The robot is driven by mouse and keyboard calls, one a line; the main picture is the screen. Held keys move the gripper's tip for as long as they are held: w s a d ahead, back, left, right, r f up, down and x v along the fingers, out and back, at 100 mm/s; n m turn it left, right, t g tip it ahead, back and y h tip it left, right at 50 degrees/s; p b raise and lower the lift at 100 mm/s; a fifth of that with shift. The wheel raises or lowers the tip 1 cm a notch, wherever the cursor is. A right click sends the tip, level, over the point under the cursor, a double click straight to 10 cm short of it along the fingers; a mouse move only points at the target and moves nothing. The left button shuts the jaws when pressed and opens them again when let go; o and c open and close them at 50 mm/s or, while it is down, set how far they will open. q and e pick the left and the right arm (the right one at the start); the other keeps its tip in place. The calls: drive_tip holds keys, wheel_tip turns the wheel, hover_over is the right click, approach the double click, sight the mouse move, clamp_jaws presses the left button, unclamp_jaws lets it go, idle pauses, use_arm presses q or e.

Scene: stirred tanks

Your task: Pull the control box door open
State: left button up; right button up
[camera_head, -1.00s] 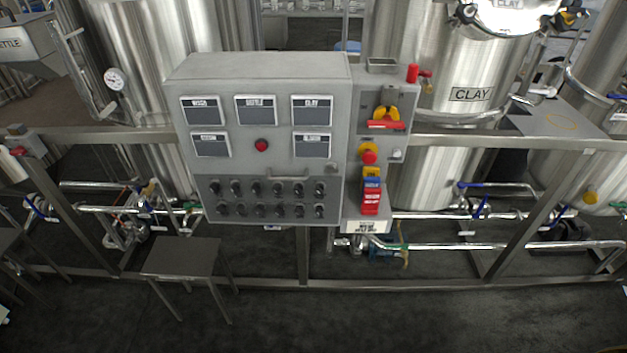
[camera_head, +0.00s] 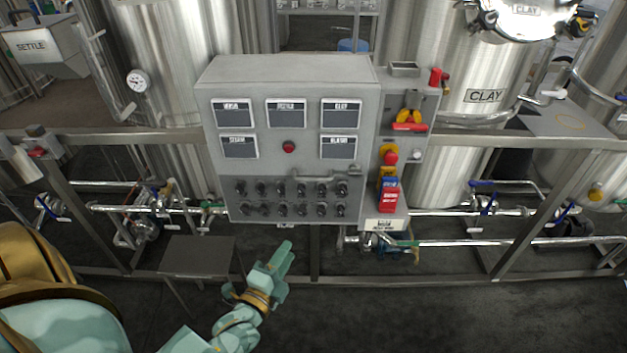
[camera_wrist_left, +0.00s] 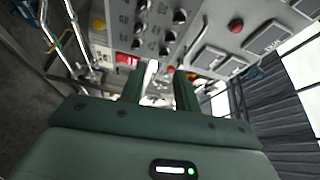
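The grey control box (camera_head: 294,78) hangs on the frame in the middle of the head view. Its front door looks shut, with dark screens, a red button and rows of black knobs. A slim bar handle (camera_head: 326,175) shows at the door's lower right. My left gripper (camera_head: 284,262) is below the box's lower edge, apart from it and empty. In the left wrist view its two green fingers (camera_wrist_left: 160,86) stand apart with a gap between them, and the box's panel (camera_wrist_left: 205,22) shows tilted beyond. My right gripper is out of view.
A side panel (camera_head: 424,110) with a red-yellow switch and emergency button adjoins the box's right side. A dark stool (camera_head: 197,256) stands left of my left gripper. A metal rail (camera_head: 530,140) and pipes run behind. The floor at the lower right is clear.

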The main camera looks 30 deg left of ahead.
use_arm(q)
wheel_tip(320, 180, up, 6)
drive_tip(key=w+a+m+t, duration=0.1)
drive_tip(key=t, duration=0.1)
approach(310, 184)
drive_tip(key=shift+y, duration=0.3)
drive_tip(key=w+r, duration=0.2)
drive_tip(key=w+d+r, duration=0.1)
drive_tip(key=r, duration=0.1)
drive_tip(key=w+r, duration=0.2)
drive_tip(key=shift+w+d+r, duration=0.3)
drive_tip(key=shift+w, duration=0.1)
clamp_jaws()
